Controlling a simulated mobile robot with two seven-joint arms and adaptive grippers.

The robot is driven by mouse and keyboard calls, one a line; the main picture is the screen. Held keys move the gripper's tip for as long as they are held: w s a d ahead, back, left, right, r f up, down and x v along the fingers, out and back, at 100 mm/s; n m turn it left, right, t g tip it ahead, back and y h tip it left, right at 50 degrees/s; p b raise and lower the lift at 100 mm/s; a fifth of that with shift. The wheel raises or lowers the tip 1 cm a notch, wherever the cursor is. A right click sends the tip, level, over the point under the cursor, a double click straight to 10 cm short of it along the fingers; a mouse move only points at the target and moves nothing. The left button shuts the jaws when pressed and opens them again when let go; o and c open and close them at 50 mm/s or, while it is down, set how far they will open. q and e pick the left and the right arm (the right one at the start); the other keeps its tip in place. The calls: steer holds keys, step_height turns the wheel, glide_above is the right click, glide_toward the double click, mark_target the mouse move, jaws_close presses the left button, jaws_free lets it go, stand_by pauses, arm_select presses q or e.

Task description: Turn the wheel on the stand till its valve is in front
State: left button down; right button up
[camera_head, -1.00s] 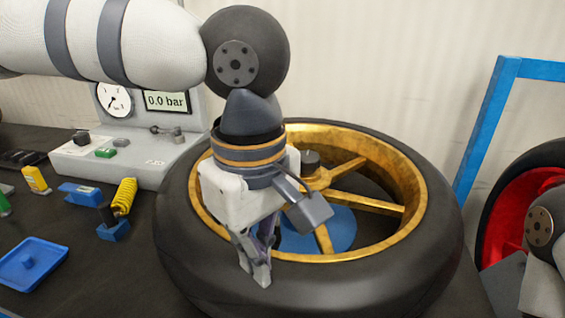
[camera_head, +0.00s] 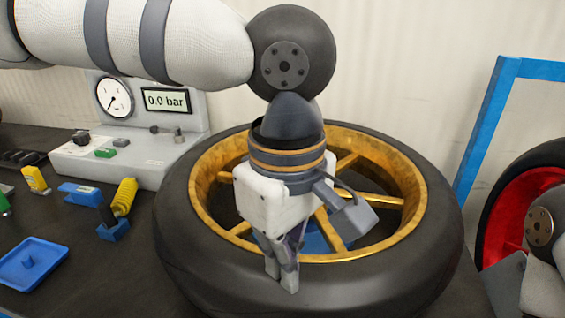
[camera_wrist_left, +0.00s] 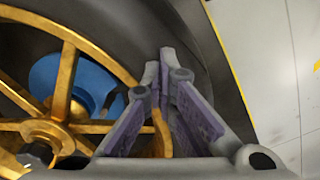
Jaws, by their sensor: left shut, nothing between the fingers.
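The wheel has a black tyre (camera_head: 190,235) and a gold spoked rim (camera_head: 408,215). It lies flat on the stand, whose blue part (camera_head: 318,240) shows between the spokes. My left gripper (camera_head: 281,283) points down at the near side of the wheel, its fingertips over the front tyre wall. It is shut and empty. In the left wrist view its fingers (camera_wrist_left: 167,62) meet beside the rim and tyre; contact is unclear. I cannot make out the valve in either view. My gripper and wrist hide part of the rim and hub.
A grey gauge unit (camera_head: 145,150) reading 0.0 bar stands at the back left. A blue tray (camera_head: 45,272), a yellow spring part (camera_head: 124,197) and small parts lie left of the wheel. A blue frame (camera_head: 480,130) and a red-rimmed wheel (camera_head: 510,225) are at the right.

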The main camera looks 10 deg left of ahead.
arm_select(q)
steer(key=shift+d+f, duration=0.1)
steer(key=shift+d, duration=0.3)
steer(key=shift+r, duration=3.1)
